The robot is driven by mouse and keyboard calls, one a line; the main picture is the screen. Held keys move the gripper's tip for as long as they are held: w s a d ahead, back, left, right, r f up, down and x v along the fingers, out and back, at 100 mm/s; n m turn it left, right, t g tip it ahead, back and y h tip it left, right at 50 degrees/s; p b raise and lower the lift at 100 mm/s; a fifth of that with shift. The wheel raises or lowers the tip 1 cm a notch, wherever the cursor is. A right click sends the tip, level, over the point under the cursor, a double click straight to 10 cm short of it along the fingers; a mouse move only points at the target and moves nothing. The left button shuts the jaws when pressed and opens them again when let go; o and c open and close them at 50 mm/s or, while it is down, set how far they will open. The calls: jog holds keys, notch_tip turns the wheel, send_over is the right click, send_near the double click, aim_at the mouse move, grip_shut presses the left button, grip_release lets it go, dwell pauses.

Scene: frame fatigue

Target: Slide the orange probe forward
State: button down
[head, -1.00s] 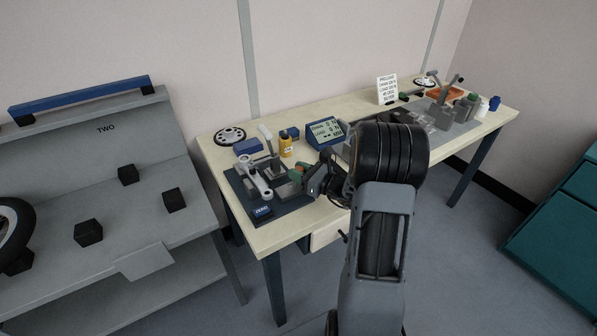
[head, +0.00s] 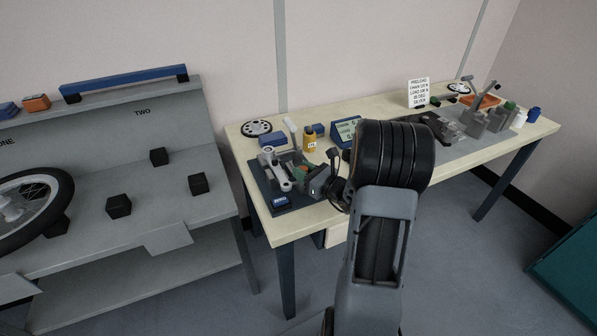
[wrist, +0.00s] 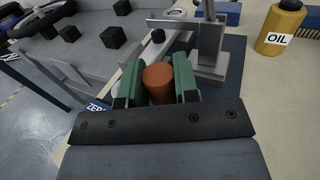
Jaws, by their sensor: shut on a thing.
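The orange probe (wrist: 157,78) is a short orange cylinder, seen end-on between the green jaw pads of my gripper (wrist: 157,88) in the wrist view. The pads press on it from both sides, and its far end is hidden. In the head view my gripper (head: 322,182) is beside the grey metal fixture on the dark mat (head: 300,202), at the bench's left end. My arm hides part of that area. A grey upright post with a flat bar (wrist: 207,58) stands just beyond the probe in the wrist view.
A yellow oil bottle (head: 310,139) stands behind the fixture; it also shows in the wrist view (wrist: 280,28).

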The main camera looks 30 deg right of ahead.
jog(key=shift+d, duration=0.1)
jog(key=c, duration=0.8)
grip_release()
jog(key=shift+c, duration=0.2)
jog(key=v, duration=1.4)
jog(key=shift+w, duration=0.1)
